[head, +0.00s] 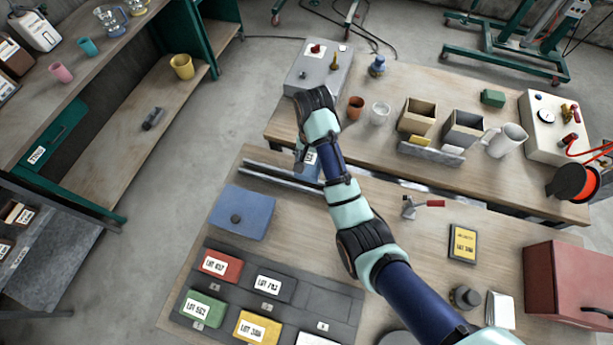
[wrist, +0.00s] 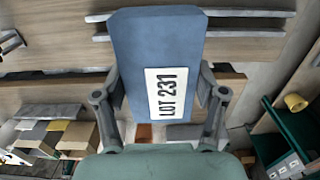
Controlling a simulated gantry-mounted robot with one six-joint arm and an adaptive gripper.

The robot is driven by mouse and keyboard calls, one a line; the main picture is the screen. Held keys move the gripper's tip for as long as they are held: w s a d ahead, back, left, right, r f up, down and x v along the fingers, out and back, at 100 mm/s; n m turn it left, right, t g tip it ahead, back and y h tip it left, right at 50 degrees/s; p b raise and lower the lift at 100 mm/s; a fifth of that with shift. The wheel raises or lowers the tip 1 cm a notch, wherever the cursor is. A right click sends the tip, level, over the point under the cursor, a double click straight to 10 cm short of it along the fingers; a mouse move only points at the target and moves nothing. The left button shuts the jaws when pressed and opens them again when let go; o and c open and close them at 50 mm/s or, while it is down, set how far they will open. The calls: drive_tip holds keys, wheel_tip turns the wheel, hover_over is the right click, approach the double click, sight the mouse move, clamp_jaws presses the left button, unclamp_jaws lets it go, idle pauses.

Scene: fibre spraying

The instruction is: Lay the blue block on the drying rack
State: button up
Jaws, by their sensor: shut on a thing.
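The blue block (wrist: 135,50) with a white "LOT 231" label is between the two fingers of my gripper (wrist: 160,100) in the wrist view. My gripper is shut on it. In the head view the block (head: 306,172) is partly hidden by my gripper (head: 308,155). The drying rack appears to be the pair of grey metal rails (head: 268,171) on the near bench. In the wrist view the rails (wrist: 250,13) pass behind the block on both sides. I cannot tell how high the block is above them.
A blue plate (head: 241,212) with a dark knob lies left of my arm. A dark tray (head: 338,303) holds several coloured lot blocks at the front. A toggle clamp (head: 412,206) stands right of my arm. The far bench (head: 370,165) carries cups, bins and a grey machine (head: 318,66).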

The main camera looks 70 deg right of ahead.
wheel_tip(320, 180, down, 14)
drive_tip(key=b, duration=0.2)
drive_tip(key=shift+f+b, duration=0.1)
drive_tip(key=shift+b, duration=0.25)
drive_tip(key=o, duration=1.6)
drive_tip(key=shift+f, duration=0.15)
drive_tip(key=shift+o, duration=0.2)
wheel_tip(320, 180, up, 12)
drive_tip(key=shift+r+p, duration=0.2)
drive_tip(key=shift+p, duration=1.05)
